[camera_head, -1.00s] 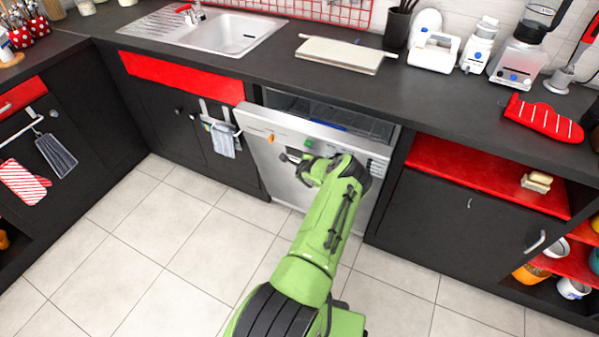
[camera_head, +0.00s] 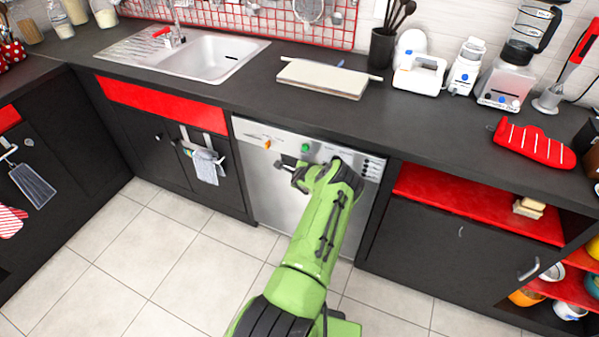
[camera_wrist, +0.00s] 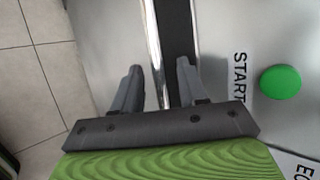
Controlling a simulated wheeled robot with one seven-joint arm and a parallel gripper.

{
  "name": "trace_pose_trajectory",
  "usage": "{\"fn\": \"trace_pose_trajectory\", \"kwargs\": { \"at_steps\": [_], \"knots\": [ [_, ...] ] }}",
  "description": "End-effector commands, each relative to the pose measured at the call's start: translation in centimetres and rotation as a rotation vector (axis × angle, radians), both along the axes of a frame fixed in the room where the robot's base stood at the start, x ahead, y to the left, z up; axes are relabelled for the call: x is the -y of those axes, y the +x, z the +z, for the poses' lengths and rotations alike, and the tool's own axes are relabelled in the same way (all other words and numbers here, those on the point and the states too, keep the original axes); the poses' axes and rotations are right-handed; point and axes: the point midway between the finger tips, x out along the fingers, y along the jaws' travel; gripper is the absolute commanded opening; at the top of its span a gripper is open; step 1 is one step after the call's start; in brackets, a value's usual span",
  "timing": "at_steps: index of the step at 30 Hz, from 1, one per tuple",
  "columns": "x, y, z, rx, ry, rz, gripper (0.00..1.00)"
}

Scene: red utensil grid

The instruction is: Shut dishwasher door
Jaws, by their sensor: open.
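The dishwasher door (camera_head: 262,190) is a silver panel under the counter, left of the middle in the head view. It stands upright and looks flush with the cabinet front, with no opening visible above it. Its control strip has a green button and an orange knob. My gripper (camera_head: 288,163) is at the upper part of the door front. In the wrist view my gripper (camera_wrist: 158,85) is open, with a chrome strip and a dark band of the door between its fingers. The green button (camera_wrist: 280,82) beside the START label is to their right. I cannot tell whether the fingers touch the door.
A dark counter (camera_head: 240,92) runs above the door, with a sink (camera_head: 215,58) and a white board (camera_head: 322,78) on it. Towels (camera_head: 207,165) hang left of the door. A red-shelved cabinet (camera_head: 470,205) stands right. The tiled floor is clear.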

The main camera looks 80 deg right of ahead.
Motion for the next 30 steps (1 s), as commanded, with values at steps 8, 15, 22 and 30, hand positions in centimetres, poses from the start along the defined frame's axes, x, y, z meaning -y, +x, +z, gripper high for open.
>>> {"fn": "trace_pose_trajectory", "kwargs": {
  "at_steps": [8, 15, 22, 30],
  "knots": [
    [-2.5, -1.0, 2.6, 0.001, 0.001, 0.001, 0.42],
    [-7.0, -2.8, 6.5, -0.002, 0.001, 0.0, 0.42],
    [-10.5, -4.0, 9.5, 0.0, 0.0, 0.0, 0.42],
    [-11.4, -4.3, 10.0, 0.0, 0.0, -0.001, 0.42]
  ]
}}
